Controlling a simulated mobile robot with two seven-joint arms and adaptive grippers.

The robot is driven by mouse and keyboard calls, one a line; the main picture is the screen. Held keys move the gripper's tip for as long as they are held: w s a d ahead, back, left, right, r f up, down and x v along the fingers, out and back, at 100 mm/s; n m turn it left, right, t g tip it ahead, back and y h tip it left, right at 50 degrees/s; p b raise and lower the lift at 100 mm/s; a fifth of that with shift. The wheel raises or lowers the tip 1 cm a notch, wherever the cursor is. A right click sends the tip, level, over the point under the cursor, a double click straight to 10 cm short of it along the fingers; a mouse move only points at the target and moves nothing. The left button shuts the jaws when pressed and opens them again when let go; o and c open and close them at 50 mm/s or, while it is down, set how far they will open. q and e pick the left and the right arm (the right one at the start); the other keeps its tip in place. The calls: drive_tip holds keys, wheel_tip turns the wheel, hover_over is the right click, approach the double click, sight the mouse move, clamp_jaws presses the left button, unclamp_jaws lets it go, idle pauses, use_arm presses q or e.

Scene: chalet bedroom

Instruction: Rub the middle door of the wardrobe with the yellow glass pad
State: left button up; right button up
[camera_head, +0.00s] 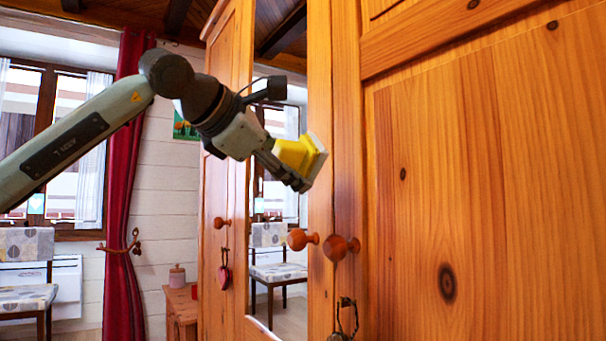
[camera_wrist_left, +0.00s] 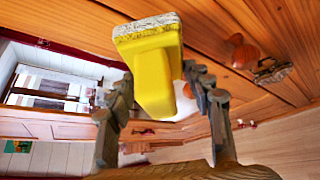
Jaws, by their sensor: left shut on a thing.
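My left gripper (camera_head: 287,170) is shut on the yellow glass pad (camera_head: 299,153), with a pale grey face at its far end. The pad is held tilted, its pale face turned right toward the wooden frame of the wardrobe's mirrored middle door (camera_head: 319,95). I cannot tell whether the face touches the door. In the left wrist view the pad (camera_wrist_left: 153,62) sits between both fingers (camera_wrist_left: 160,82), its pale face pointing up in the picture. My right gripper is in neither view.
Round wooden knobs (camera_head: 341,247) stick out below the pad, and a key (camera_head: 346,318) hangs beneath them. The wardrobe's right door (camera_head: 480,190) fills the right side. A red curtain (camera_head: 130,200), a chair (camera_head: 27,285) and a small wooden stand (camera_head: 181,305) are at left.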

use_arm(q)
drive_tip(key=shift+s+a, duration=0.15)
drive_tip(key=shift+a, duration=0.05)
drive_tip(key=shift+s+a+b, duration=0.25)
drive_tip(key=shift+s+a, duration=0.2)
drive_tip(key=shift+a, duration=0.2)
drive_tip(key=shift+s+a+b, duration=0.2)
drive_tip(key=shift+s+a, duration=0.2)
drive_tip(key=shift+a, duration=0.2)
